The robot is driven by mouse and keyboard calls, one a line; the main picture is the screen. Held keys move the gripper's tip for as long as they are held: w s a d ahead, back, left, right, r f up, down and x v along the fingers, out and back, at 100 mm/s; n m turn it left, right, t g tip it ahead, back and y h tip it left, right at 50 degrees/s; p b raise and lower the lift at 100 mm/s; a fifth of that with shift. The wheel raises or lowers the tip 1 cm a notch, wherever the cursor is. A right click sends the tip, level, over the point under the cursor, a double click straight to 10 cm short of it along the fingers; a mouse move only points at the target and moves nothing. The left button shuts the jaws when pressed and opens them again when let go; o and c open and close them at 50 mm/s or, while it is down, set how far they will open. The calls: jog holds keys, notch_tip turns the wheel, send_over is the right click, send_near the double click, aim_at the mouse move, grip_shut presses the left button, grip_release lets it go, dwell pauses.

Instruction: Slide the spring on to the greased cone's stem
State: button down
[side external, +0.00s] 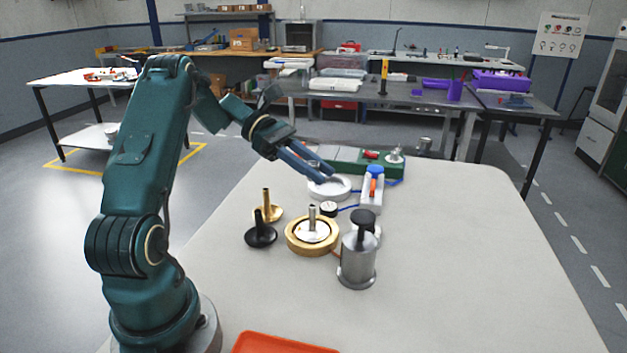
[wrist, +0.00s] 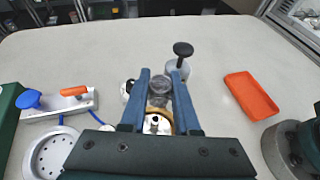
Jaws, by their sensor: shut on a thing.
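My gripper (side external: 331,174) is raised over the table in the side view, its blue fingers angled down. In the wrist view, my gripper (wrist: 160,78) has a grey, round, coiled-looking part, seemingly the spring (wrist: 160,88), between its fingertips; I cannot make out the spring in the side view. A silver cone with an upright stem (side external: 312,217) sits in a brass ring (side external: 291,237). I cannot tell from the surface which cone is greased. The spring is apart from the stems in the side view.
A grey cylinder with a black knob (side external: 358,268) stands close right of the brass ring. Behind are a white round dish (side external: 322,190), a white holder with blue cap (side external: 374,171) and a green box (side external: 345,160). An orange tray (side external: 280,345) lies in front. The table's right is clear.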

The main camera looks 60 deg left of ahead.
aim_at(314, 206)
jog(key=shift+f, duration=0.15)
dwell(0.3)
jog(key=shift+f, duration=2.3)
jog(key=shift+a+f, duration=0.1)
jog(key=shift+f, duration=1.55)
dwell(1.7)
jog(key=shift+c, duration=0.4)
grip_release()
dwell(0.5)
